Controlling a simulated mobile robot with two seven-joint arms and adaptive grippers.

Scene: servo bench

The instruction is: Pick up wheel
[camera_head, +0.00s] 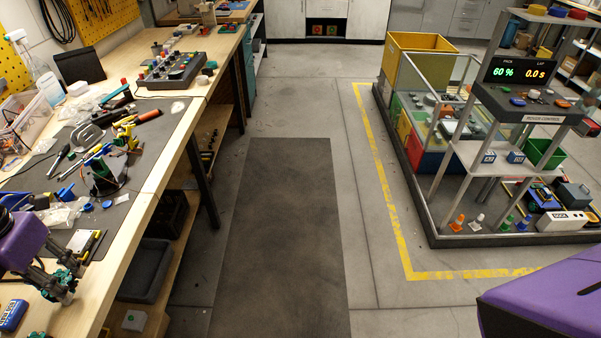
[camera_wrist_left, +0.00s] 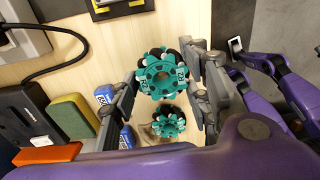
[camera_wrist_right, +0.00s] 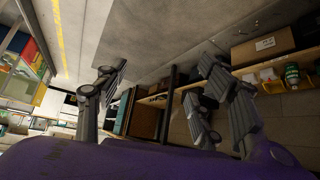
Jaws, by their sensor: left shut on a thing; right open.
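A teal wheel with black rollers (camera_wrist_left: 163,75) sits between the fingers of my left gripper (camera_wrist_left: 165,98), which is shut on it. In the head view my left gripper (camera_head: 55,287) is at the lower left over the wooden bench, with the teal wheel (camera_head: 67,274) at its fingers. A second teal wheel (camera_wrist_left: 168,124) is below the held one in the left wrist view. My right gripper (camera_wrist_right: 163,72) is open and empty above the floor in the right wrist view; its fingers are outside the head view.
The bench (camera_head: 122,230) holds tools and clutter on a grey mat. Blue-and-white boxes (camera_wrist_left: 104,94) and a green-yellow sponge (camera_wrist_left: 73,116) are near the left gripper. A dark floor mat (camera_head: 280,230) is clear. A railed station (camera_head: 500,240) stands at right.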

